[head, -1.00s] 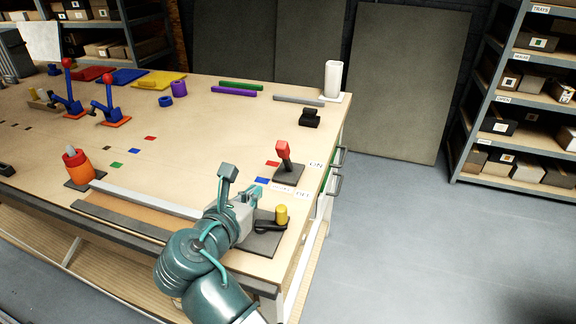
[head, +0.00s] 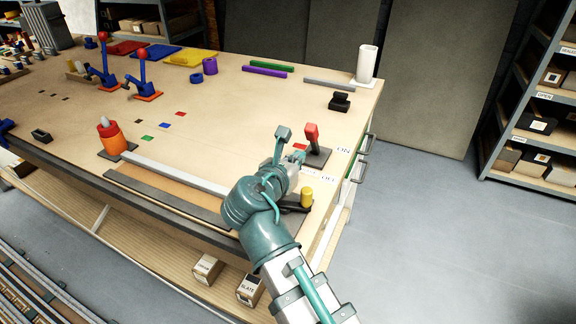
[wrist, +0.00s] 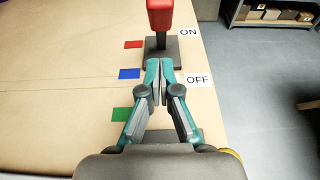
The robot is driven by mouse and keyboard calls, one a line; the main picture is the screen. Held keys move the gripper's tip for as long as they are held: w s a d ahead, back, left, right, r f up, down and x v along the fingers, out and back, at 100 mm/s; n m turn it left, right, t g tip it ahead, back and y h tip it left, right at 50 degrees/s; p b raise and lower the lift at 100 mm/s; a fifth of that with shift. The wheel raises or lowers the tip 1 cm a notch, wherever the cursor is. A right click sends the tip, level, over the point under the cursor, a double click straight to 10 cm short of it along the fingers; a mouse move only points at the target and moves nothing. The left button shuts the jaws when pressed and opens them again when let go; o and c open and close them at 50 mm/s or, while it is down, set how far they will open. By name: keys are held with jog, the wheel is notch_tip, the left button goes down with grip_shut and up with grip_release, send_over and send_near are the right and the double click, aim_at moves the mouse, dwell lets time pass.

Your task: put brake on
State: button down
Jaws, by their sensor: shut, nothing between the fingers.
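The brake lever has a red handle (head: 311,132) on a dark base plate (head: 318,158) near the table's right edge. Its handle also shows at the top of the wrist view (wrist: 160,14), partly cut off, beside the ON label (wrist: 189,32). The OFF label (wrist: 197,80) lies nearer to me. My gripper (wrist: 158,66) is shut and empty, its fingertips at the near edge of the base plate in the picture, below the handle. In the head view my gripper (head: 300,152) is just left of and in front of the lever. I cannot tell whether it touches anything.
A yellow knob (head: 306,195) on a black crank stands right of my wrist. An orange device with a red top (head: 110,135) is at the left. A black block (head: 340,101) and white vase (head: 366,64) stand behind. Red, blue and green squares mark the table.

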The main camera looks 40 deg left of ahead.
aim_at(309, 138)
jog(key=shift+w+a+r, duration=0.15)
jog(key=shift+w+r, duration=0.15)
jog(key=shift+w, duration=0.35)
jog(key=shift+w+a+r, duration=0.2)
jog(key=shift+w+r, duration=0.05)
jog(key=shift+w, duration=0.4)
jog(key=shift+w+a+r, duration=0.15)
jog(key=shift+w+r, duration=0.15)
jog(key=shift+w, duration=0.35)
jog(key=shift+r+p, duration=0.1)
jog(key=shift+p, duration=0.35)
